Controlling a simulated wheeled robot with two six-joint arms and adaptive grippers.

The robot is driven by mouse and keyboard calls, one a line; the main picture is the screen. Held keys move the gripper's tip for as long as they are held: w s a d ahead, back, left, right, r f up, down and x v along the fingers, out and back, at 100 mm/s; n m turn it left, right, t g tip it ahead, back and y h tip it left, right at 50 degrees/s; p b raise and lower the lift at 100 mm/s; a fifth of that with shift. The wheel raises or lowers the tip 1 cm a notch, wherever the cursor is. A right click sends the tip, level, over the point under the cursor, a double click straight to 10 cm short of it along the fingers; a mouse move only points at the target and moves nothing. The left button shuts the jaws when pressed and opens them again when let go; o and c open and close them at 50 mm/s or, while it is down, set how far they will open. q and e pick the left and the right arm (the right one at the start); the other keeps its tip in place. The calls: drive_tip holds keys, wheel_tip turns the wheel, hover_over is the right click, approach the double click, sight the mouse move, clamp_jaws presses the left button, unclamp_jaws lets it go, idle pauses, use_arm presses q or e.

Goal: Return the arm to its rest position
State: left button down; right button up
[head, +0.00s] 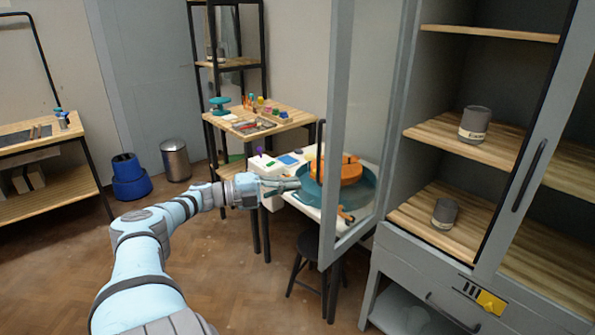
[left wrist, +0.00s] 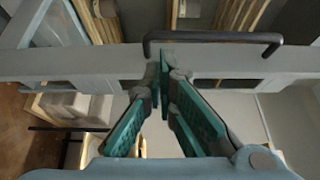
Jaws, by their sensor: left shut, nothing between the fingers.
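My left arm (head: 140,245) reaches out from the bottom of the head view. Its gripper (head: 296,184) is shut and empty, with the tips just left of the open glass cabinet door (head: 334,130). In the left wrist view the shut fingers (left wrist: 163,72) meet in front of a grey frame bar (left wrist: 60,64). A dark bar handle (left wrist: 212,37) lies close by the tips; I cannot tell whether they touch it. My right gripper is not in view.
The grey cabinet's shelves hold one dark jar (head: 474,124) above and another jar (head: 444,213) below. Behind the door is a teal basin (head: 368,188). A black stool (head: 310,245) stands below. Open floor (head: 240,290) lies right of my arm.

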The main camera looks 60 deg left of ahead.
use_arm(q)
drive_tip(key=s+a+f+n+g+y, duration=0.1)
drive_tip(key=s+a+f+n+y, duration=0.1)
drive_tip(key=a+f+n+y, duration=0.8)
drive_tip(key=s+f+n+g+y, duration=0.1)
drive_tip(key=s+f+n+g, duration=0.4)
drive_tip(key=f, duration=0.7)
drive_tip(key=s+f+n+g+y, duration=0.2)
drive_tip(key=s+f, duration=0.5)
drive_tip(key=f, duration=0.5)
drive_tip(key=s+d+f+n+g+h+p, duration=0.15)
drive_tip(key=s+d+f+n+g, duration=0.35)
drive_tip(key=s+d+f, duration=1.1)
drive_tip(key=s+d+f+g+h, duration=0.1)
drive_tip(key=s+d+f, duration=0.1)
drive_tip(key=d, duration=0.6)
drive_tip(key=s+d+f+h, duration=0.2)
drive_tip(key=d+f, duration=0.1)
drive_tip(key=d, duration=0.6)
drive_tip(key=s+d+f+g+h, duration=0.1)
drive_tip(key=s+d+f, duration=0.1)
drive_tip(key=d, duration=0.7)
drive_tip(key=shift+f+g, duration=0.3)
drive_tip(key=shift+f, duration=0.5)
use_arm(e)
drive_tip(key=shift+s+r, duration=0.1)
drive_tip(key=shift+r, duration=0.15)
